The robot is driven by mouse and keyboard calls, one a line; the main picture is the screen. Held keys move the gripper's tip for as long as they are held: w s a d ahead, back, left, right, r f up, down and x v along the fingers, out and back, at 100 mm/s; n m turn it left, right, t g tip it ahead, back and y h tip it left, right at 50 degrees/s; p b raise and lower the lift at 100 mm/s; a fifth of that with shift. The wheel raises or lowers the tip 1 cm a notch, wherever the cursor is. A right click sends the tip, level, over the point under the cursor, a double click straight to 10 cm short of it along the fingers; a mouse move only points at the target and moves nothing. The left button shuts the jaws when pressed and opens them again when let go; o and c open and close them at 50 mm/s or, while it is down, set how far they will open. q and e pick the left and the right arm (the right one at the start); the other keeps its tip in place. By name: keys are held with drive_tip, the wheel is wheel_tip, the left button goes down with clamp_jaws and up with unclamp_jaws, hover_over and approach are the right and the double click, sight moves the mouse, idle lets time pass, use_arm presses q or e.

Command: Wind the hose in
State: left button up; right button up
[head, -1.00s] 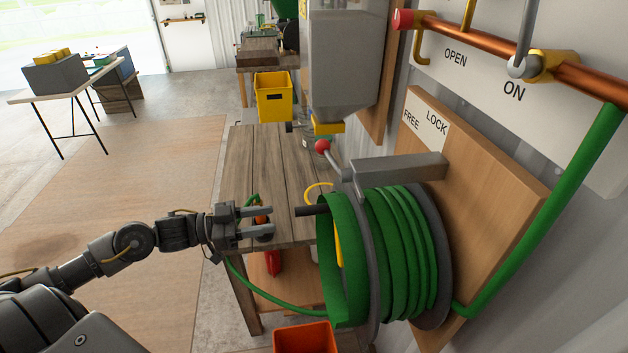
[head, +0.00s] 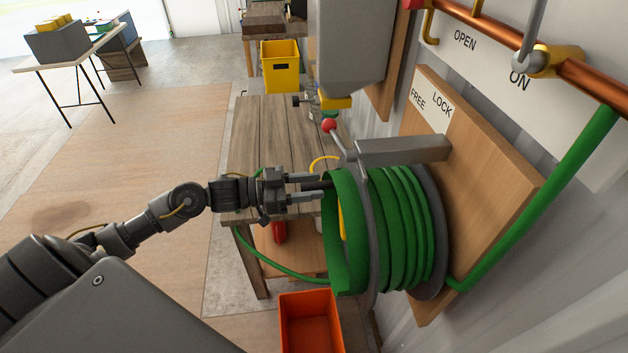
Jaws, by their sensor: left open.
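The green hose (head: 398,230) is wound in several turns on the grey-flanged reel (head: 433,250), which is mounted on a wooden board (head: 490,190). My left gripper (head: 318,188) is open at the reel's left face. Its fingers lie above and below the dark crank handle (head: 317,185), which is mostly hidden between them; I cannot tell whether they touch it. A red-knobbed lever (head: 328,125) stands near the FREE and LOCK label (head: 430,103). My right gripper is not in view.
A wooden workbench (head: 265,130) stands behind my left gripper. An orange bin (head: 310,315) is on the floor below the reel. A copper pipe (head: 590,75) with a valve runs along the right wall.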

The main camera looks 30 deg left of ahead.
use_arm(q)
drive_tip(key=shift+w+d, duration=0.4)
drive_tip(key=shift+d, duration=0.1)
clamp_jaws()
